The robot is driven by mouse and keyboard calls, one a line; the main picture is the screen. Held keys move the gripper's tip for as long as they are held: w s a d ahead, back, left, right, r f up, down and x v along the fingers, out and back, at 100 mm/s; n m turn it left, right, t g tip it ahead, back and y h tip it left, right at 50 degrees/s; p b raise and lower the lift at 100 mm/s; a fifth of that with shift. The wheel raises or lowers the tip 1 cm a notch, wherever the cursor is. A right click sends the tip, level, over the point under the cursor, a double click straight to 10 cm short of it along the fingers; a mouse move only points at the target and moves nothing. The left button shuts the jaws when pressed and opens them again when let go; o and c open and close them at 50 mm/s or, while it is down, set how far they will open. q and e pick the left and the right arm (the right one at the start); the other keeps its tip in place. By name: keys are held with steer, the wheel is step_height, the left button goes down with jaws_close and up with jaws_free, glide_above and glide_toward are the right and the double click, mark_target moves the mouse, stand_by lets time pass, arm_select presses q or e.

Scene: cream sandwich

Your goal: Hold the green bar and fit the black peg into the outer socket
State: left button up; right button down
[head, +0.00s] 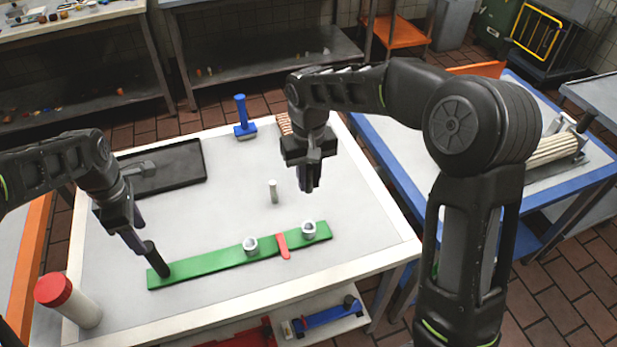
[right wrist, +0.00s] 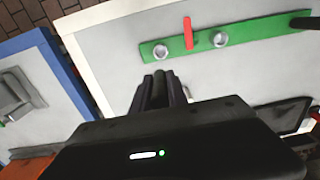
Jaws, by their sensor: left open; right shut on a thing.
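The green bar (head: 205,262) lies on the white table, with a black post (head: 157,259) upright at its left end. Two light ring-shaped sockets stand on it, the inner one (head: 250,246) and the outer one (head: 309,230) near the right end, with a red tab (head: 282,246) between. My left gripper (head: 140,244) is open at the post's upper part; whether it touches is unclear. My right gripper (head: 309,182) is shut above the table, behind the outer socket. It holds a dark thing, likely the black peg, mostly hidden by the dark fingers (right wrist: 160,90). The bar also shows in the right wrist view (right wrist: 262,32).
A small pale cylinder (head: 273,192) stands behind the bar. A red-capped white bottle (head: 70,302) is at the front left. The table right of the pale cylinder is clear.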

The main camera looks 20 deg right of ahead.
mark_target(156, 259)
arm_select(q)
step_height(156, 259, down, 12)
steer(key=b, duration=0.8)
jaws_close()
stand_by(0.4)
stand_by(1.3)
jaws_free()
stand_by(0.6)
jaws_close()
stand_by(0.3)
stand_by(2.0)
